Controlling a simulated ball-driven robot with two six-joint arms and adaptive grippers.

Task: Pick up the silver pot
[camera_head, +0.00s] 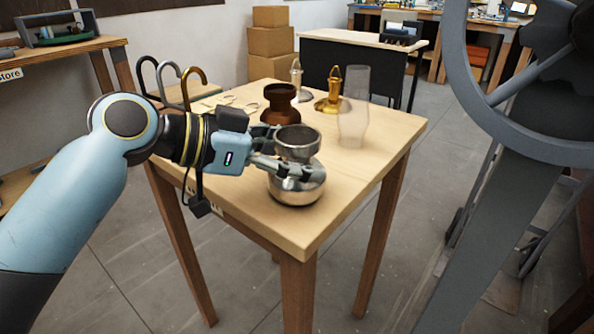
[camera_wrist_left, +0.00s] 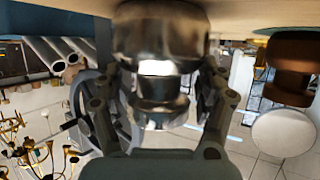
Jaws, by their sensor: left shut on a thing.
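The silver pot (camera_head: 297,193) stands upright near the front corner of the wooden table (camera_head: 235,190), with a wide round body, a narrow waist and a flared cup on top. In the left wrist view, which looks inverted, the pot (camera_wrist_left: 160,35) fills the upper middle. My left gripper (camera_head: 284,163) reaches in from the left and is shut on the pot's waist, between cup and body. In the left wrist view the fingers (camera_wrist_left: 160,103) flank the waist on both sides. I cannot tell for certain whether the pot's base touches the table. My right gripper is not in view.
A brown pot (camera_head: 279,104) stands just behind the silver pot. A brass piece (camera_head: 334,97), a silver stand (camera_head: 297,82) and a clear glass chimney (camera_head: 353,112) are farther back. Hooked pieces (camera_head: 170,82) rise at the table's back left. The table's right front is clear.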

